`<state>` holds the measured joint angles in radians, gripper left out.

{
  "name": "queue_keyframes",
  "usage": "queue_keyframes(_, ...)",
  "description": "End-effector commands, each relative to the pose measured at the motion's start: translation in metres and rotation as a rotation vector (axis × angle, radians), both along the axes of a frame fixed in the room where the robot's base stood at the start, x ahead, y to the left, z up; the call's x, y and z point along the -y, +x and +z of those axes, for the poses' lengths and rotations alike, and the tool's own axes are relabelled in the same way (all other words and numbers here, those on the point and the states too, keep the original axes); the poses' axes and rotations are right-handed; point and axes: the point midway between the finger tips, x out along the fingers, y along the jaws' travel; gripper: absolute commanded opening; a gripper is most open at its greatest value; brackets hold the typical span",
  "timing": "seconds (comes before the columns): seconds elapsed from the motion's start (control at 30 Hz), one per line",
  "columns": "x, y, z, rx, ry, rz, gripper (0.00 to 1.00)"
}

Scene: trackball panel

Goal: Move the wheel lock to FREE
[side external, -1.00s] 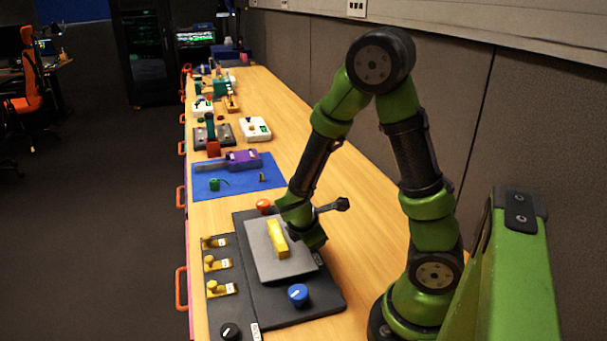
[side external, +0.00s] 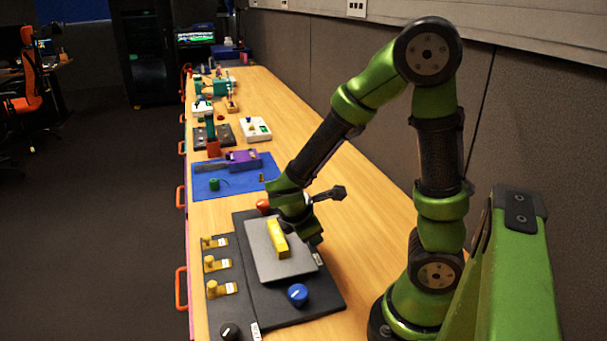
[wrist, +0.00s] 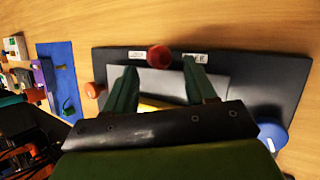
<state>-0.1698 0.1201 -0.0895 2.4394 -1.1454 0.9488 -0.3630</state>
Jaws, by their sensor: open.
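The black trackball panel (side external: 255,300) lies on the bench, with a grey plate (side external: 262,265) and a yellow block (side external: 277,240) on it. In the wrist view a round red knob (wrist: 158,57) stands at the panel's edge between two small white labels; it looks like the wheel lock, but I cannot read the labels surely. In the side view my arm hides this knob. My gripper (wrist: 160,72) is open, its two green fingers apart. The knob shows between the fingertips; I cannot tell whether they touch it. My gripper (side external: 314,240) also shows at the plate's right side.
A blue knob (side external: 298,294) and an orange ball (side external: 263,206) stand at the panel's near and far ends. A dark strip with several yellow switches (side external: 212,264) lies to the left. A blue mat (side external: 238,183) with small parts lies beyond. Bare wood is right of the panel.

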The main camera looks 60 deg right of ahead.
Motion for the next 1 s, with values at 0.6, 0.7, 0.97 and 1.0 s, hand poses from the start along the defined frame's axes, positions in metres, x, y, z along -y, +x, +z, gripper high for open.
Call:
queue_keyframes(0.6, -0.061, -0.004, 0.087, 0.001, 0.000, 0.001, 0.56)
queue_keyframes(0.7, -0.062, -0.005, 0.089, 0.000, 0.001, 0.000, 0.56)
queue_keyframes(0.97, -0.060, -0.005, 0.088, 0.001, 0.000, -0.006, 0.43)
queue_keyframes(1.0, -0.057, -0.005, 0.087, -0.003, -0.001, -0.020, 0.37)
